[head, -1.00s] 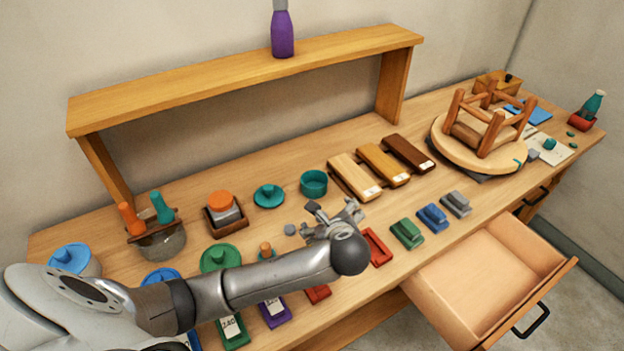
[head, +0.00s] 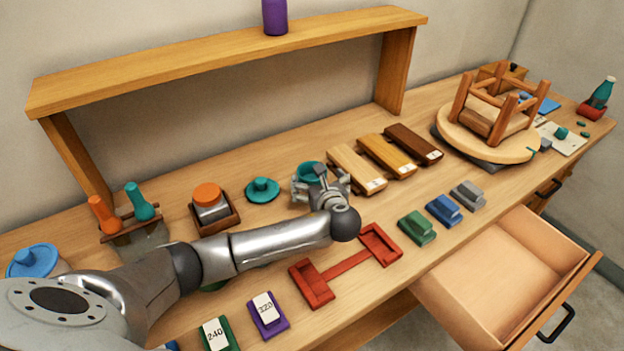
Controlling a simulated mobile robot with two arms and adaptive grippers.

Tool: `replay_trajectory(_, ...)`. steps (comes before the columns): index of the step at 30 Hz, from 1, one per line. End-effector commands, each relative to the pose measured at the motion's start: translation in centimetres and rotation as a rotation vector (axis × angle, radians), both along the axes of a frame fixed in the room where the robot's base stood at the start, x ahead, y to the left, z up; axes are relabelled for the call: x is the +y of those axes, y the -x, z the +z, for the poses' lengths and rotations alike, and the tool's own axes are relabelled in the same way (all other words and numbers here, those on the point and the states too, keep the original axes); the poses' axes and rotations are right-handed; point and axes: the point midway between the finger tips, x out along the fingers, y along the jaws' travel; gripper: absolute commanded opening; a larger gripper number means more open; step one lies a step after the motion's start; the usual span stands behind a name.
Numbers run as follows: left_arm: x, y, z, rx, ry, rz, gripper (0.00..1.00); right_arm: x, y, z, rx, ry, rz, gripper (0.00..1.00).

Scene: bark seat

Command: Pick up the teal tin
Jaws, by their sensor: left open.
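The teal tin (head: 311,171) is a small round open-topped cup on the bench, left of the light wooden block. My left gripper (head: 311,186) is open at the tin, with its fingers around or just in front of it. The gripper and wrist hide the tin's lower part, and I cannot tell whether the fingers touch it. A teal lid with a knob (head: 262,189) lies on the bench to the left of the tin. My right gripper is not in view.
Three wooden blocks (head: 386,155) lie close to the right of the tin. A red holder (head: 347,264) lies in front of my wrist. A shelf (head: 230,62) stands behind. An open drawer (head: 500,265) juts out at the front right. An upturned stool (head: 494,120) stands farther right.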

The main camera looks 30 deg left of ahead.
Motion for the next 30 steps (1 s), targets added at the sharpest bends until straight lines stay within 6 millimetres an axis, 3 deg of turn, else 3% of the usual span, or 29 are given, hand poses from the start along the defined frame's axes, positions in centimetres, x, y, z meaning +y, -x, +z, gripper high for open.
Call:
replay_trajectory(12, 3.0, -2.8, -1.2, 0.001, 0.001, 0.002, 0.95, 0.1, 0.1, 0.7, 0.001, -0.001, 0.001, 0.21)
replay_trajectory(25, 3.7, -3.7, -1.7, 0.0, 0.002, -0.001, 0.95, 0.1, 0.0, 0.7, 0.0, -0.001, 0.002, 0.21)
replay_trajectory(30, 3.7, -3.7, -1.8, 0.0, 0.002, -0.001, 0.73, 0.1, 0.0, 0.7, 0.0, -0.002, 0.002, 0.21)
